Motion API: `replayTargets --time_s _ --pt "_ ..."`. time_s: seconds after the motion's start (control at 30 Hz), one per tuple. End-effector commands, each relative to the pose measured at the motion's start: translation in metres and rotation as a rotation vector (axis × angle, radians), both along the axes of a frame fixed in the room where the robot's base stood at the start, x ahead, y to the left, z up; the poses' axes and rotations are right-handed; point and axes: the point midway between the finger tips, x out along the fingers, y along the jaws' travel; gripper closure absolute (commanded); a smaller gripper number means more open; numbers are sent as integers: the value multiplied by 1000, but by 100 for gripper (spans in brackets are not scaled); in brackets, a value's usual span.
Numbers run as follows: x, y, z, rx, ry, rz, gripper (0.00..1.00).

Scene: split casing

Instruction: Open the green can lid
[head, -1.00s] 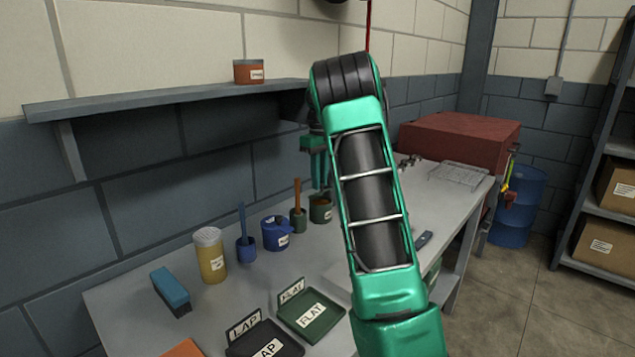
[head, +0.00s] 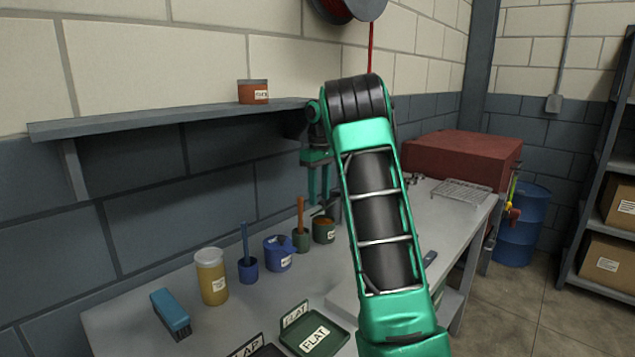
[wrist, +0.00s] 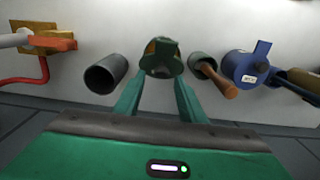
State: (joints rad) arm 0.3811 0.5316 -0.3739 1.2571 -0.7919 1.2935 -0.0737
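The green can (head: 323,231) stands on the bench at the end of a row of containers. It also shows in the wrist view (wrist: 161,70), just beyond my fingertips. Its lid (wrist: 163,64) looks raised and tilted, and orange-brown shows inside the can in the head view. How far the lid stands open is hard to tell. My gripper (head: 319,200) is above the can, pointing down. In the wrist view my gripper (wrist: 160,84) has its two fingers apart with nothing held between them. Whether a finger touches the lid cannot be told.
A green pot with a wooden-handled tool (head: 301,238) stands close on one side of the can, with a grey cup (wrist: 106,74) on the other. A blue lidded can (head: 279,253) and yellow jar (head: 211,277) are farther along. A shelf (head: 180,113) overhangs the bench.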

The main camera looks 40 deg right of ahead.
Motion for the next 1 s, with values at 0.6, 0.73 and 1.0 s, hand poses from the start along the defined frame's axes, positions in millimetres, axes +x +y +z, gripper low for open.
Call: replayTargets --time_s 0.6,0.73,1.0 --pt "3 0 88 -3 -3 0 63" --pt "3 0 97 -2 -2 -1 63" --pt "2 0 101 -1 -1 -1 63"
